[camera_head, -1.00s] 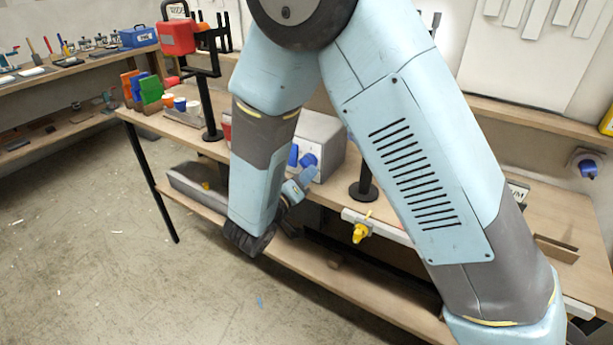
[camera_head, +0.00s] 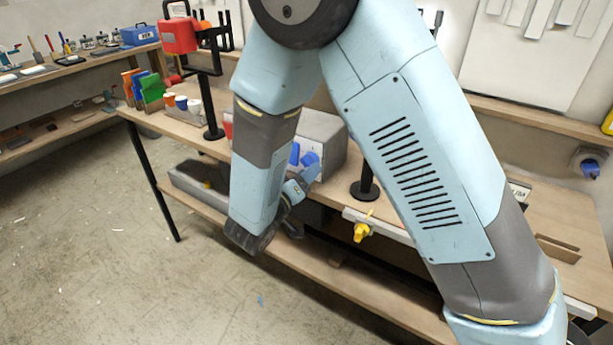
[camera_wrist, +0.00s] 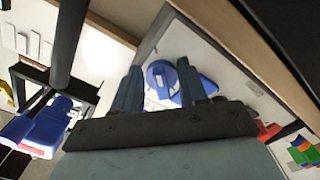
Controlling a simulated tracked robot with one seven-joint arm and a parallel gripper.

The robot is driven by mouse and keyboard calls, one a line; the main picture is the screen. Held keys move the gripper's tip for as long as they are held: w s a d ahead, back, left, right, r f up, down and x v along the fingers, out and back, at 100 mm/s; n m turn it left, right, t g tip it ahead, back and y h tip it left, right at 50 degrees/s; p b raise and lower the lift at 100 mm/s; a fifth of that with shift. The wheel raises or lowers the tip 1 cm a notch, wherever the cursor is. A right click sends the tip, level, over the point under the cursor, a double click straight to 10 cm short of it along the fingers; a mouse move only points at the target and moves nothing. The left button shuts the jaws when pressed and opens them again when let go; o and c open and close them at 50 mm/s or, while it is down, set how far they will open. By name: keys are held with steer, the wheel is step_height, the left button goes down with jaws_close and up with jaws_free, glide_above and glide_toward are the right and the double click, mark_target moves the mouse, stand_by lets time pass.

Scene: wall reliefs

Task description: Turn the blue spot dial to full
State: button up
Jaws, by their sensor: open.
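A blue dial (camera_wrist: 160,84) sits on a pale panel and shows between my two fingers in the wrist view. My gripper (camera_wrist: 161,70) is open, one finger on each side of the dial in that picture. Whether the fingers touch it I cannot tell. In the head view the blue dial (camera_head: 309,158) is on the pale front of a grey box (camera_head: 322,130) on the bench. My gripper (camera_head: 312,175) is right at that face, partly hidden by my own arm. A second blue part (camera_head: 294,153) shows to its left. The dial's marks are not readable.
A yellow knob (camera_head: 361,232) is on the bench's front edge. A black stand (camera_head: 364,188) is right of the box. A red case (camera_head: 180,36) and small cups (camera_head: 182,103) are at left. Another blue knob (camera_head: 590,167) is on the right wall.

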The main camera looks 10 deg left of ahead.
steer(key=shift+s, duration=0.1)
steer(key=v, duration=1.3)
steer(key=shift+s+a, duration=0.2)
steer(key=shift+s, duration=0.1)
steer(key=shift+d+f, duration=0.1)
steer(key=shift+f, duration=0.05)
